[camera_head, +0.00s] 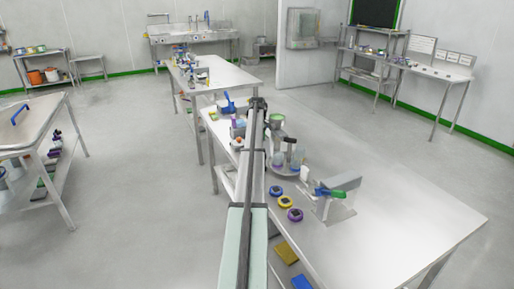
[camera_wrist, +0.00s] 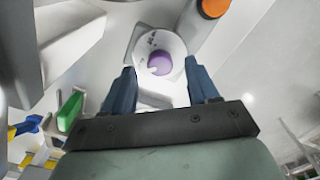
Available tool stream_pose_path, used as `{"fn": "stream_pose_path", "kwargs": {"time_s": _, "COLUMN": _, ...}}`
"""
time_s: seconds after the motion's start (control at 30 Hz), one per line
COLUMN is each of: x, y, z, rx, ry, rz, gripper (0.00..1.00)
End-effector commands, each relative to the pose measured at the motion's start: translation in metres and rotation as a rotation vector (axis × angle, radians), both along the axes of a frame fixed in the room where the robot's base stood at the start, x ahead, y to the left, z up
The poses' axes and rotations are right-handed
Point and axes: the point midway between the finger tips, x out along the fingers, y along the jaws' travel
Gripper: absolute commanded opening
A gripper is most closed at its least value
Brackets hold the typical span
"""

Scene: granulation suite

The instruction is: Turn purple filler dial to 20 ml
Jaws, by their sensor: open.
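In the wrist view, the purple dial (camera_wrist: 159,64) is a round knob on a white disc-shaped face (camera_wrist: 150,42) with small dark markings. A pale pointer or mark shows on the knob, but I cannot read the setting. My gripper (camera_wrist: 160,72) is open, its two blue-grey fingers apart, one on either side of the dial in the picture. No contact with the dial shows, and the gap in depth is unclear. In the head view my arm reaches along the long bench and hides much of the area; I cannot make out the dial there.
An orange round part (camera_wrist: 215,7) is at the wrist view's top right, and a green block (camera_wrist: 70,110) is at left. In the head view, blue (camera_head: 276,190), yellow (camera_head: 286,202) and purple (camera_head: 295,214) rings lie on the bench (camera_head: 400,215) near a metal stand (camera_head: 340,198). The bench's right side is clear.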

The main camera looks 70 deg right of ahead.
Motion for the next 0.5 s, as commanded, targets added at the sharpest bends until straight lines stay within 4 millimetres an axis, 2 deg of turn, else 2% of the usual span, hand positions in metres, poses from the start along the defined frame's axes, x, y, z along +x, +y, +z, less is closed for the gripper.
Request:
{"fn": "stream_pose_path", "kwargs": {"time_s": 0.2, "x": 0.000, "y": 0.000, "z": -0.016, "rx": 0.000, "ry": 0.000, "rz": 0.000, "gripper": 0.59}}
{"fn": "stream_pose_path", "kwargs": {"time_s": 0.5, "x": 0.000, "y": 0.000, "z": -0.019, "rx": 0.000, "ry": 0.000, "rz": 0.000, "gripper": 0.59}}
